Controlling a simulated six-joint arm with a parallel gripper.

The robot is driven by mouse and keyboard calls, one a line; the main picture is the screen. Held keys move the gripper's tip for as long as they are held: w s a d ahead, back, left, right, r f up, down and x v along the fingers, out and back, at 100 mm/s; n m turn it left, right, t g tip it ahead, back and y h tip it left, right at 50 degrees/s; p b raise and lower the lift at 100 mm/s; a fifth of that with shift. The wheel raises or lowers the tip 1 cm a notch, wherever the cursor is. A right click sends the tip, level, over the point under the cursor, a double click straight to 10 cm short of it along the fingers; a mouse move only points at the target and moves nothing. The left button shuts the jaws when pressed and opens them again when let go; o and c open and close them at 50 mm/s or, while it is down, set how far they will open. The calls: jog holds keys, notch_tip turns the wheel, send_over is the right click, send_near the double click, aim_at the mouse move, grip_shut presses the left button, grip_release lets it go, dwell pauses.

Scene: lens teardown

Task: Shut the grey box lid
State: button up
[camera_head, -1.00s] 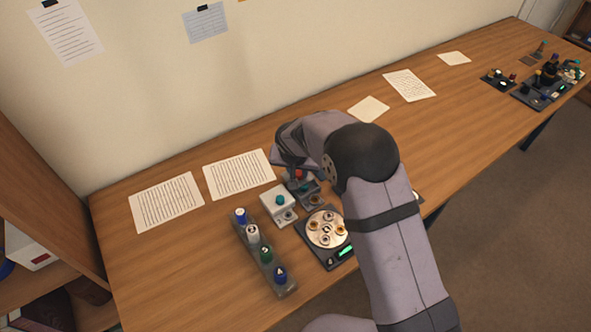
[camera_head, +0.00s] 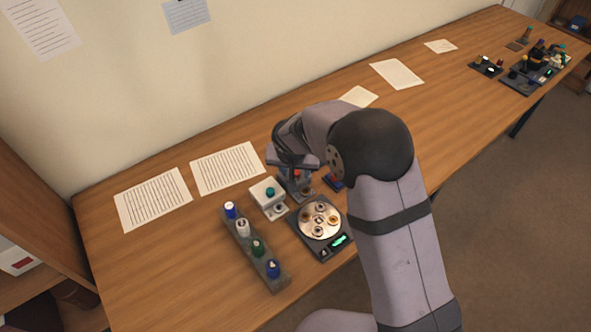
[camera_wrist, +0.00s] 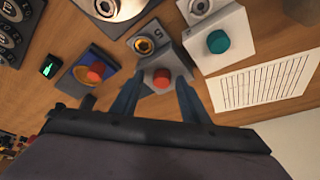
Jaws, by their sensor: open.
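The grey box (camera_wrist: 168,55) has a lid with a red knob (camera_wrist: 161,78). In the wrist view the knob stands between the two fingers of my gripper (camera_wrist: 158,92), which is open. I cannot tell whether the fingers touch it. A gold-rimmed ring (camera_wrist: 144,45) shows uncovered on the box's front part, beside the lid block. In the head view the red knob (camera_head: 296,174) shows just below my gripper, and my arm hides part of the box.
A white box with a teal knob (camera_wrist: 218,42) stands close on one side. A dark box with blue and another red knob (camera_wrist: 95,73) is on the other. A round silver tray (camera_head: 320,221) and a rack of bottles (camera_head: 250,245) are in front. Papers lie behind.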

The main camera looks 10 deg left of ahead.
jog(key=shift+r, duration=0.1)
jog(key=b+v, duration=0.1)
jog(key=v, duration=0.6)
jog(key=shift+b, duration=0.3)
jog(key=shift+s, duration=0.1)
